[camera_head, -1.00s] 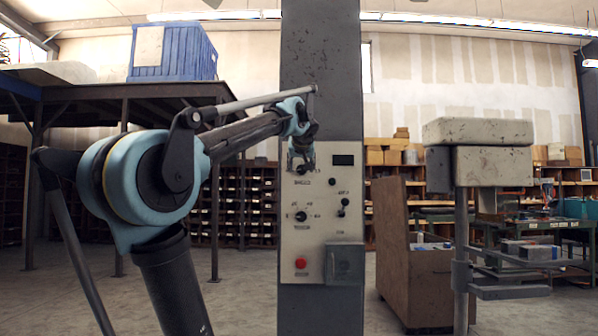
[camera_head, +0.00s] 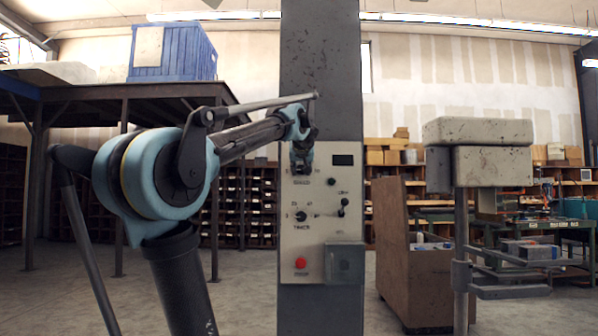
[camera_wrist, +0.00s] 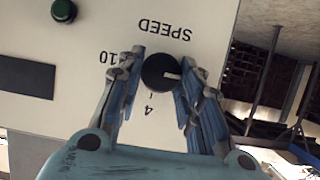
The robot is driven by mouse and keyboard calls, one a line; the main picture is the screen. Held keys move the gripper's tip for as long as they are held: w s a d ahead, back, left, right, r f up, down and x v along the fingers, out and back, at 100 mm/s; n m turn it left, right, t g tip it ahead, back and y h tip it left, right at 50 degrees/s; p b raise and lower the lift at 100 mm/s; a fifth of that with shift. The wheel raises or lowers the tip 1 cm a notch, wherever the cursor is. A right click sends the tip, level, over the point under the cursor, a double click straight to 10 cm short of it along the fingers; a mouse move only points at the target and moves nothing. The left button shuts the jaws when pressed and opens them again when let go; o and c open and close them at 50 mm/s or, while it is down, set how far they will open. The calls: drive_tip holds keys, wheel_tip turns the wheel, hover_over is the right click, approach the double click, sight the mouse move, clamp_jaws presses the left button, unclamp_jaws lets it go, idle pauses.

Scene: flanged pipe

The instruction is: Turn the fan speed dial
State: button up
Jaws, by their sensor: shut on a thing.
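The speed dial is a round black knob (camera_wrist: 160,73) with a white pointer line, on a pale control panel (camera_head: 320,235). The wrist view shows it upside down, with the printed word SPEED and the numbers 10 and 4 around it. The pointer line points to the right in that view. My gripper (camera_wrist: 163,71) is shut on the knob, one finger on each side. In the head view my gripper (camera_head: 302,168) is at the upper left of the panel and hides most of the knob.
The panel also has a timer dial (camera_head: 301,216), a toggle switch (camera_head: 344,203), a red button (camera_head: 301,263), a green button (camera_wrist: 64,10) and a dark display (camera_head: 344,160). A brown cabinet (camera_head: 393,250) and a pale machine on a post (camera_head: 478,165) stand to the right.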

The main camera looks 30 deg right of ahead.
drive_tip(key=m+t+y, duration=0.1)
drive_tip(key=m+y, duration=0.1)
drive_tip(key=m, duration=0.1)
drive_tip(key=shift+d, duration=0.15)
drive_tip(key=m, duration=0.1)
drive_tip(key=m+t+y, duration=0.1)
drive_tip(key=m, duration=0.1)
drive_tip(key=shift+s+d+f+t, duration=0.1)
drive_tip(key=shift+s+f+t, duration=0.1)
drive_tip(key=shift+t, duration=0.1)
drive_tip(key=m+t, duration=0.1)
drive_tip(key=m+t+y, duration=0.1)
drive_tip(key=m, duration=0.1)
drive_tip(key=shift+d+f+m, duration=0.1)
drive_tip(key=shift+f+m, duration=0.05)
drive_tip(key=shift+m, duration=0.15)
drive_tip(key=shift+f+m+t, duration=0.2)
drive_tip(key=shift+m+t, duration=0.6)
drive_tip(key=shift+m, duration=1)
drive_tip(key=o, duration=1)
drive_tip(key=shift+o, duration=0.2)
drive_tip(key=shift+s, duration=0.1)
